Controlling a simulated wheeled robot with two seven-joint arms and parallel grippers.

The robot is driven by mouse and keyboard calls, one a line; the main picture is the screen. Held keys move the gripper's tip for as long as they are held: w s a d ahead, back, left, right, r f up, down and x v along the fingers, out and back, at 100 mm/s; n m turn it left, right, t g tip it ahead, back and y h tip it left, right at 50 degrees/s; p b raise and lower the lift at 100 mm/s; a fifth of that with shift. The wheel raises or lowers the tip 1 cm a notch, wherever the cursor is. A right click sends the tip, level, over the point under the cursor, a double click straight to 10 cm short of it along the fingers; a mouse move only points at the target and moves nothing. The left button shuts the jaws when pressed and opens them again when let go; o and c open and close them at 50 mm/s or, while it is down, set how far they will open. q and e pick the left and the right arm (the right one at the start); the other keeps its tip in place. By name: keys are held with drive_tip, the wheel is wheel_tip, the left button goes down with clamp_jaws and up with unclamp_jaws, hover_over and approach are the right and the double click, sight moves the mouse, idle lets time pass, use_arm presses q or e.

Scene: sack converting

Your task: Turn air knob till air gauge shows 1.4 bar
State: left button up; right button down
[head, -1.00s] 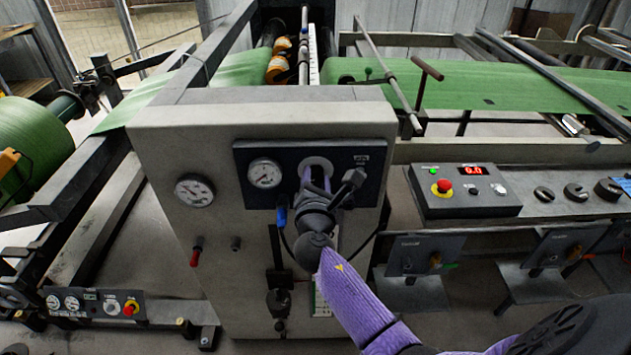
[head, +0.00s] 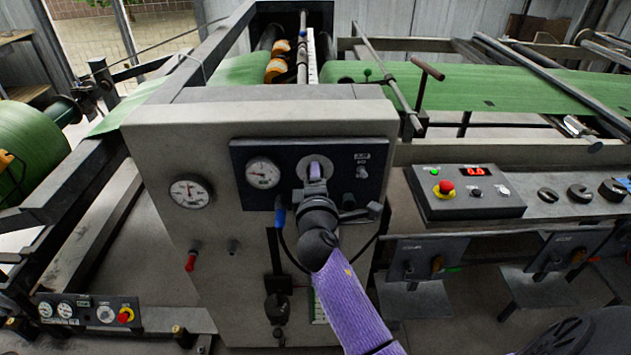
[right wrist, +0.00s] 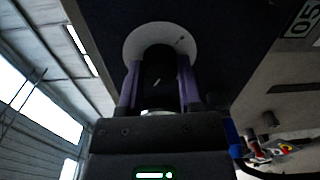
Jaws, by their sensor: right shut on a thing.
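The air knob (right wrist: 158,72) is black and sits in front of a round pale plate on the dark panel (head: 240,200) of the grey cabinet. My right gripper (head: 315,180) is shut on the knob, its purple fingers on either side of it in the right wrist view. In the head view the gripper hides most of the knob. The air gauge (head: 263,173) is a round white dial just left of the knob on the same panel. Its needle is too small to read exactly. My left gripper is not in view.
A second white gauge (head: 190,192) is on the cabinet face at left. A blue-handled part (head: 280,214) hangs just below the panel, close to my right gripper. A control box (head: 466,192) with a red button stands at right. Green web (head: 470,85) runs behind.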

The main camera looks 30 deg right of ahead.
drive_tip(key=shift+f+m+b, duration=0.1)
drive_tip(key=shift+m+b, duration=0.25)
drive_tip(key=shift+m, duration=1.45)
drive_tip(key=shift+c, duration=1.4)
unclamp_jaws()
